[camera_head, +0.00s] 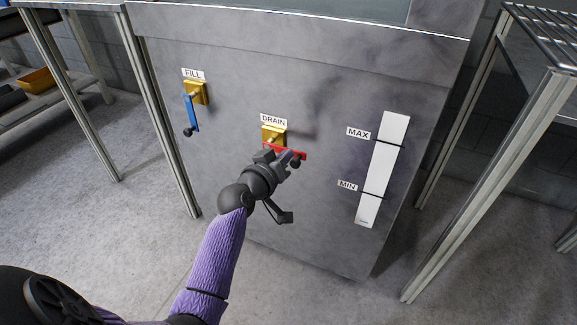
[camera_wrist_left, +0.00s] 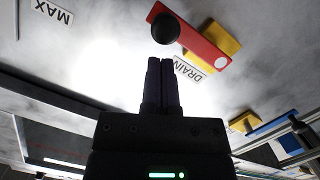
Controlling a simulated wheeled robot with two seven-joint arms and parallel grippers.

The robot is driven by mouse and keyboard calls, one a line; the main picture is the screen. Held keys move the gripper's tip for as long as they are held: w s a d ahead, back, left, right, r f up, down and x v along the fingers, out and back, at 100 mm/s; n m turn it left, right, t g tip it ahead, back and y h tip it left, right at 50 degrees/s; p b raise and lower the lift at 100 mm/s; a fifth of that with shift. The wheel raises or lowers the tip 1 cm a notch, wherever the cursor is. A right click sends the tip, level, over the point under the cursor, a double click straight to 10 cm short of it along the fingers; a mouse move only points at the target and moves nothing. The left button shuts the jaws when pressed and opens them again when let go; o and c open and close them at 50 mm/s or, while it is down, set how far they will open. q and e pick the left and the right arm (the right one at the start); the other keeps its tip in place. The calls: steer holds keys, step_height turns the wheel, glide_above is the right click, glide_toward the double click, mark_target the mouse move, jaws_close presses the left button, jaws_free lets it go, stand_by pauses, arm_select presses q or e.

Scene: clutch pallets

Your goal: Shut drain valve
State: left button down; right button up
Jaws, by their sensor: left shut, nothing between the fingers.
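The drain valve has a yellow body (camera_head: 272,132) on the grey tank front, under a DRAIN label (camera_head: 273,120). Its red handle (camera_head: 300,153) points right, roughly level, with a black knob at its end. In the left wrist view the red handle (camera_wrist_left: 205,45) and black knob (camera_wrist_left: 165,28) show beyond the fingertips. My left gripper (camera_head: 287,157) is in front of the handle and hides part of it. In the wrist view the left gripper (camera_wrist_left: 160,62) is shut and empty, beside the knob; I cannot tell whether it touches. My right gripper is not in view.
A fill valve with a blue handle (camera_head: 191,113) hanging down is at the left of the tank. A white level gauge (camera_head: 383,165) marked MAX and MIN is at the right. Metal frame legs (camera_head: 160,115) stand at both sides. The floor in front is clear.

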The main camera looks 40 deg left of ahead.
arm_select(q)
steer(key=shift+d+f, duration=0.15)
steer(key=shift+f, duration=0.05)
steer(key=shift+f, duration=0.1)
steer(key=shift+d+f+m, duration=0.1)
steer(key=shift+f+m, duration=0.05)
steer(key=shift+m, duration=0.15)
